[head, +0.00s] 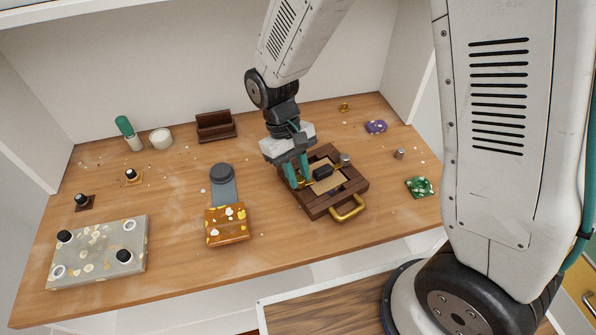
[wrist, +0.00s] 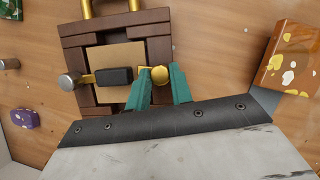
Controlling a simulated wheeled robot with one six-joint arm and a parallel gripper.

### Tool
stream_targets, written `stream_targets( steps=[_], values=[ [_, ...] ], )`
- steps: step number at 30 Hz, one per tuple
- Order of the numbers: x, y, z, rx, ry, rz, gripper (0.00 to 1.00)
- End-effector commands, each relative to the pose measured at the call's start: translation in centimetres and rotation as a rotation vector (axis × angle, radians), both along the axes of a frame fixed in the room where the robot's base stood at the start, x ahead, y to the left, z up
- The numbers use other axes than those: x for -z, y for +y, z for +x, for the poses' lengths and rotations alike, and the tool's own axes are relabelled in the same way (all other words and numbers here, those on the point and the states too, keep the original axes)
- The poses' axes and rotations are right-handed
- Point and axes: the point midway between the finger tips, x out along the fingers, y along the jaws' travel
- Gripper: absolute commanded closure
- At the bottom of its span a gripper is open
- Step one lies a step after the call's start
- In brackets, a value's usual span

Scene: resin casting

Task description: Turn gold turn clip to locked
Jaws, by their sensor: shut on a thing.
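A dark brown wooden frame (head: 318,208) with a brass handle (head: 348,208) lies on the bench. It holds a tan panel with a black block (head: 323,171) in its middle. The gold turn clip (wrist: 159,74) sits on the frame's side, its round head between my teal fingertips in the wrist view. My gripper (head: 297,177) reaches down at the frame's left side in the head view and is shut on the clip; the fingers hide most of it there. A silver-headed clip (wrist: 71,81) is on the opposite side, its brass arm towards the black block.
An orange block (head: 227,225) and a grey piece (head: 223,185) lie left of the frame. A speckled slab (head: 98,268) is at far left. A green piece (head: 420,186), a purple piece (head: 376,127) and a small metal cylinder (head: 399,153) are at right.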

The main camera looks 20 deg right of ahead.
Motion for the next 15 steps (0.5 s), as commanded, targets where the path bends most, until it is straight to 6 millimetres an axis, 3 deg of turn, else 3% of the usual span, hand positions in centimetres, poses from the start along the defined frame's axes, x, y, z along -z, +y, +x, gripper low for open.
stream_targets(
  steps=[15],
  values=[
    [-0.01, 0.06, -0.05, -0.095, 0.000, 0.000, 1.00]
  ],
)
